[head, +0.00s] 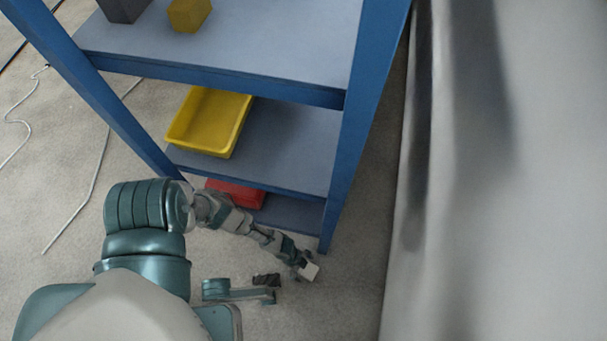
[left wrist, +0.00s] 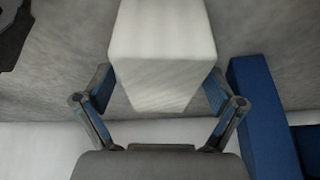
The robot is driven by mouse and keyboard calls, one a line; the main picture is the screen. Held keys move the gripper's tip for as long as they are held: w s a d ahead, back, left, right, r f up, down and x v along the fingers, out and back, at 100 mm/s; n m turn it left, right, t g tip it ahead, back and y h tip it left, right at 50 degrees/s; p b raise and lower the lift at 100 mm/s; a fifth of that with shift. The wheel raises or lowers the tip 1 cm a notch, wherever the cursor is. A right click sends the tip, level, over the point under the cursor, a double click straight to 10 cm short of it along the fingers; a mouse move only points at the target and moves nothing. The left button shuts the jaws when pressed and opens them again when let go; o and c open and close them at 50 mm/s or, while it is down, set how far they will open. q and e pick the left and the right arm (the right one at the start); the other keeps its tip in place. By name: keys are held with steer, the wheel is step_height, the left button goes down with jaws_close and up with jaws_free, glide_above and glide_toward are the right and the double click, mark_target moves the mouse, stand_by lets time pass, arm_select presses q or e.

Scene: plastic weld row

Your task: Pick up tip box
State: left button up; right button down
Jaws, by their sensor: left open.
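A plain white box (head: 310,271), which I take for the tip box, shows small at the end of my left arm, low beside the shelf rack's front right post. In the left wrist view the white box (left wrist: 162,45) is large and reaches down between the two fingers. My left gripper (head: 299,264) is open, with one finger on each side of the box. Gaps seem to show beside the box, and I cannot tell whether either finger touches it. What the box rests on is hidden. My right gripper is not clearly in view.
A blue rack with grey shelves (head: 290,150) stands ahead. It holds a yellow tray (head: 208,122), a red bin (head: 237,193), a yellow block (head: 189,14) and a dark block (head: 124,8). A pale curtain-like surface (head: 500,170) closes the right side. Open floor lies left, with cables.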

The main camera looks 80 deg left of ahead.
arm_select(q)
steer(key=shift+a, duration=0.1)
steer(key=c, duration=1.5)
steer(key=shift+r, duration=0.15)
